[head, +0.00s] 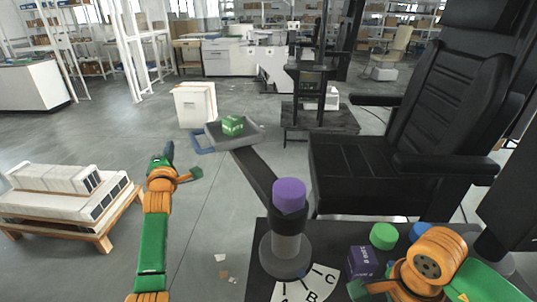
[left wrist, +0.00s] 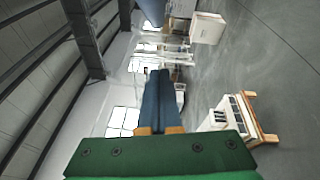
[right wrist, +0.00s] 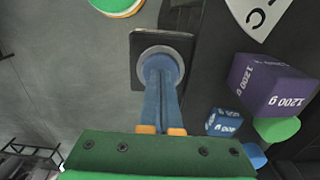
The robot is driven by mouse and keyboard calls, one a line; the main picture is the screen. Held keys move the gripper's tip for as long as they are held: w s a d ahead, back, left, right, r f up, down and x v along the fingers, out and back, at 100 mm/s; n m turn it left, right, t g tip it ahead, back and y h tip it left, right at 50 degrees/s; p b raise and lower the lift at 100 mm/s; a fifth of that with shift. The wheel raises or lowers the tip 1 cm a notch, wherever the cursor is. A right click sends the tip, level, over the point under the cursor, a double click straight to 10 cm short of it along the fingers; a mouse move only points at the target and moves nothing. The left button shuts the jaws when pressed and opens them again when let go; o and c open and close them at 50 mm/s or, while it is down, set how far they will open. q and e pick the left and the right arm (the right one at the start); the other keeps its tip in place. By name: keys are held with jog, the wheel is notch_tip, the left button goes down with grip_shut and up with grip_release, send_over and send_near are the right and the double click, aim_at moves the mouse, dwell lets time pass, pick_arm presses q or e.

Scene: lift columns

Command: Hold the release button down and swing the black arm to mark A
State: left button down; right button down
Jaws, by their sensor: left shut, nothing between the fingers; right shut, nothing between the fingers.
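The black arm (head: 252,172) reaches from the column with a purple cap (head: 289,196) up and left to a grey tray (head: 241,137) carrying a green cube (head: 232,125). A white plate (head: 316,280) with marks A, B and C lies at the column's foot; a small blue pointer there seems to face B. My left gripper (head: 169,151) is shut and empty, left of the tray and apart from it. In the right wrist view, my right gripper (right wrist: 160,64) is shut with its tips over a grey ring (right wrist: 175,55) on a dark square base. The release button itself is hidden.
A purple 1200 g block (head: 363,262), a green weight (head: 383,236) and a blue weight (head: 418,231) stand beside my right arm. A black chair (head: 400,150) stands behind. A pallet of white boxes (head: 65,190) is at left.

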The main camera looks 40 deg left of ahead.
pick_arm(q)
jog(key=w, duration=0.1)
jog(key=w+d, duration=0.1)
jog(key=w, duration=0.1)
jog(key=shift+w+d+r, duration=0.2)
jog(key=shift+w+r, duration=0.15)
jog(key=w+d+m+t+h, duration=0.1)
jog(key=w, duration=0.3)
jog(key=w+m+t+h, duration=0.1)
jog(key=w, duration=0.4)
jog(key=w+d+m+t+h, duration=0.1)
jog(key=w, duration=0.4)
jog(key=shift+d+t+h, duration=0.3)
jog(key=shift+d, duration=0.05)
jog(key=shift+w+d, duration=0.35)
jog(key=shift+w, duration=0.2)
